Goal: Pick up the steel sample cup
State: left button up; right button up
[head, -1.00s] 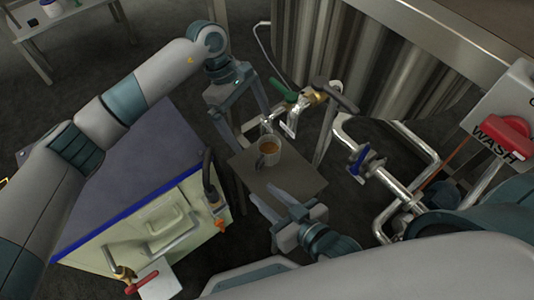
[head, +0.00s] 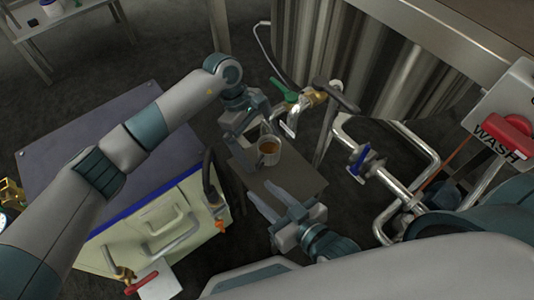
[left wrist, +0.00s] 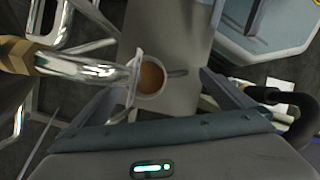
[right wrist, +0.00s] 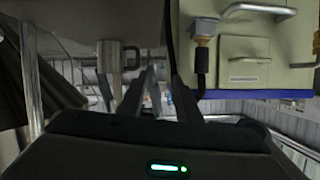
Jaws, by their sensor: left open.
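The steel sample cup (head: 268,153) stands upright on a small grey shelf (head: 300,180), with brown liquid inside. In the left wrist view the cup (left wrist: 151,78) shows from above, its handle pointing right. My left gripper (head: 250,140) is open and empty, over the shelf close to the cup. In its wrist view the cup lies between the fingers, nearer the left one; I cannot tell whether they touch. My right gripper (head: 260,189) is empty, its fingers apart, at the shelf's near edge; its wrist view shows a narrow gap between the fingertips.
A sampling valve with a green handle (head: 284,92) and steel spout stands just above the cup, close to my left gripper. A ribbed tank (head: 345,60) is behind. Pipes with a blue valve handle (head: 359,161) run at right. A blue-topped cabinet (head: 75,160) is at left.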

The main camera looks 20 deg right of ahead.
aim_at(270, 164)
pick_arm(q)
jog(key=x, duration=0.3)
jog(key=shift+f, duration=0.15)
pick_arm(e)
jog(key=shift+w+r, duration=0.1)
pick_arm(q)
jog(key=shift+s+d+f, duration=0.1)
jog(key=shift+d+f, duration=0.1)
jog(key=shift+f, duration=0.45)
pick_arm(e)
jog(key=shift+a+r, duration=0.1)
jog(key=shift+r, duration=0.15)
pick_arm(q)
jog(key=c, duration=1.2)
jog(key=shift+r, duration=0.1)
